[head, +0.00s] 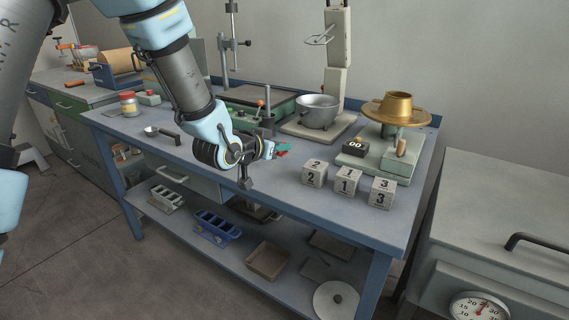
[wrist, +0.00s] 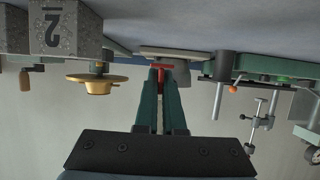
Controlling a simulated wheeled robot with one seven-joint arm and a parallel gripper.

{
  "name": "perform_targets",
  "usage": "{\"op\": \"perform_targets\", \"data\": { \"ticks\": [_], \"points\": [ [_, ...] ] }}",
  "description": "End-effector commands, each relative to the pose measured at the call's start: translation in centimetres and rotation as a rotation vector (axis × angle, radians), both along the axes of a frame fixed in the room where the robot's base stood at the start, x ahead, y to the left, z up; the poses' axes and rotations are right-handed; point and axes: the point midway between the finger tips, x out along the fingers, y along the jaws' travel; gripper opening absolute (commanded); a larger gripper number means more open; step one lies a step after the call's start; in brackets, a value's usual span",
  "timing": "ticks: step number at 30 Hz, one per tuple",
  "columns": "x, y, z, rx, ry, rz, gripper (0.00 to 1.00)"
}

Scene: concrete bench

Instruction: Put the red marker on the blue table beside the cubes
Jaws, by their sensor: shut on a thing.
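My gripper (head: 281,149) is over the blue table (head: 416,150), left of and behind the cubes. In the wrist view, which is upside down, its green fingers (wrist: 160,80) are shut on the red marker (wrist: 161,67), which shows as a small red T shape at the fingertips. In the head view only a bit of red (head: 282,154) shows below the fingers. I cannot tell whether the marker touches the tabletop. The grey numbered cubes stand in a row: 2 (head: 314,173), 1 (head: 346,181) and 3 (head: 381,193).
A ladle (head: 160,134) and jar (head: 130,104) are at left. The tabletop in front of the cubes is clear.

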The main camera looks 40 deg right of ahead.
Motion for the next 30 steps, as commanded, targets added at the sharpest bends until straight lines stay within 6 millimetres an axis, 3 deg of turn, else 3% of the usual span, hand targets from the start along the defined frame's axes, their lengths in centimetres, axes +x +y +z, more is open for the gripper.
{"op": "perform_targets", "data": {
  "ticks": [10, 23, 30],
  "points": [
    [0.0, 0.0, -4.2, 0.001, 0.0, 0.0, 0.0],
    [0.0, 0.0, -5.0, -0.001, -0.002, 0.001, 0.0],
    [0.0, 0.0, -4.8, -0.001, -0.002, 0.001, 0.3]
  ]
}}
